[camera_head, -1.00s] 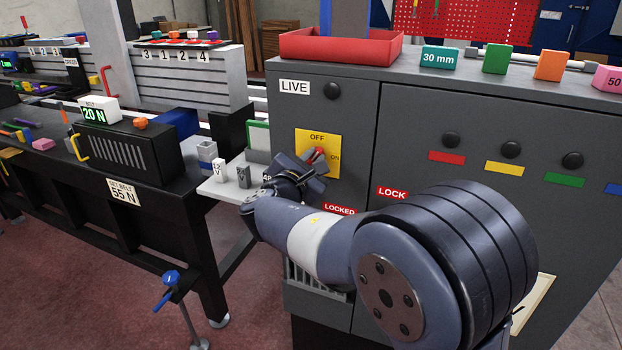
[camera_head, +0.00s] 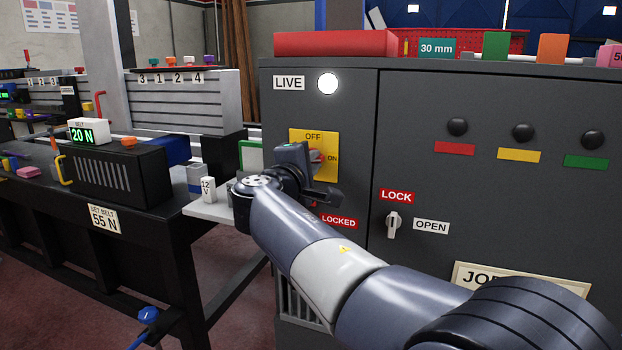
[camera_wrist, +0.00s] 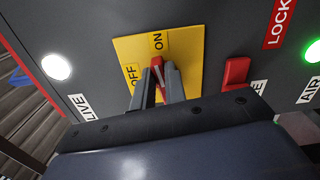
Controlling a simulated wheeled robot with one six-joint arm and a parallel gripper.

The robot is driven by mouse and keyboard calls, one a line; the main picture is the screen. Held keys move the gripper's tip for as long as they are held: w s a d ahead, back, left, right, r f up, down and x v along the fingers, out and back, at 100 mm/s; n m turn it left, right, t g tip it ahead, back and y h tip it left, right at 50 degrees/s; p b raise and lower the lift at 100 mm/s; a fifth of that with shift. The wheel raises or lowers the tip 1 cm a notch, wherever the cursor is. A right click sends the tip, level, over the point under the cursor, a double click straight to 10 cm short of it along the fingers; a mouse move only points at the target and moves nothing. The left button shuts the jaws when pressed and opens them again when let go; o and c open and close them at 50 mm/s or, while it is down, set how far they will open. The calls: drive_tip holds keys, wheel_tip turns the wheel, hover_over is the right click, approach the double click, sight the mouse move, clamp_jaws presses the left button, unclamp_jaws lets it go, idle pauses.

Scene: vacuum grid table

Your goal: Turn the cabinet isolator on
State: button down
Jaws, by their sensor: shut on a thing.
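The cabinet isolator is a yellow plate (camera_head: 328,142) marked OFF and ON on the grey cabinet's left door. Its red handle (camera_head: 317,156) is mostly hidden by my gripper (camera_head: 305,160) in the head view. In the wrist view, the yellow plate (camera_wrist: 125,48) is seen close up, and the red handle (camera_wrist: 157,66) sits between the two fingers of my gripper (camera_wrist: 160,75), pointing toward ON. My gripper is shut on the handle. The LIVE lamp (camera_head: 328,83) glows white and also shows lit in the wrist view (camera_wrist: 56,67).
A LOCK switch (camera_head: 393,224) with an OPEN label stands right of my arm. Several dark lamps (camera_head: 457,127) are on the right door. A small shelf (camera_head: 205,208) juts out left of the cabinet. A green AIR lamp (camera_wrist: 312,50) is lit in the wrist view.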

drive_tip(key=shift+f+m+b, duration=0.2)
drive_tip(key=shift+m+b, duration=0.4)
drive_tip(key=shift+b, duration=0.05)
drive_tip(key=shift+m, duration=0.3)
drive_tip(key=c, duration=1.4)
unclamp_jaws()
drive_tip(key=shift+r, duration=0.1)
drive_tip(key=shift+c, duration=0.2)
drive_tip(key=v, duration=1)
drive_tip(key=shift+s, duration=0.4)
drive_tip(key=shift+w+a, duration=0.1)
